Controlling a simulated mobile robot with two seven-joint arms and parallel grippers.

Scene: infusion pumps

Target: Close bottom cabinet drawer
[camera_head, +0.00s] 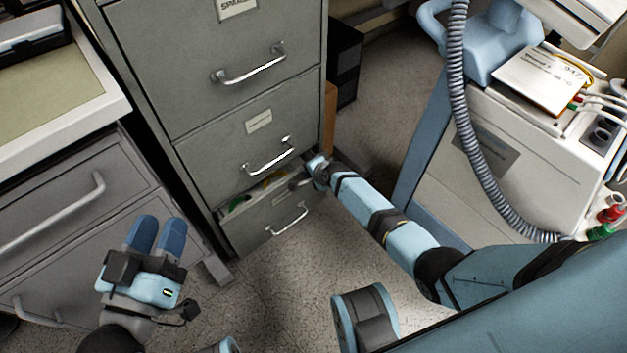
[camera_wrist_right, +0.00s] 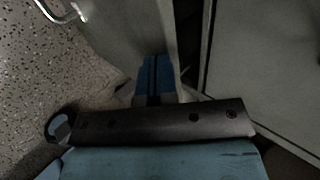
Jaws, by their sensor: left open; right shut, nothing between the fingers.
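A tall grey filing cabinet (camera_head: 215,110) stands at the centre of the head view. Its bottom drawer (camera_head: 250,224) is pulled partly out, with green and yellow contents showing inside. The drawer's silver handle (camera_head: 287,219) is on its front; a silver handle also shows at the top left of the right wrist view (camera_wrist_right: 62,12). My right arm reaches to the drawer's right side. My right gripper (camera_wrist_right: 155,72) is shut and empty beside a grey panel; I cannot tell whether it touches. My left gripper (camera_head: 158,226) is open and empty, left of the drawer.
A grey drawer unit (camera_head: 75,215) with a pale top stands at the left. A white medical cart (camera_head: 520,150) with a coiled hose (camera_head: 465,130) stands at the right. Speckled floor (camera_head: 285,290) is clear before the drawer.

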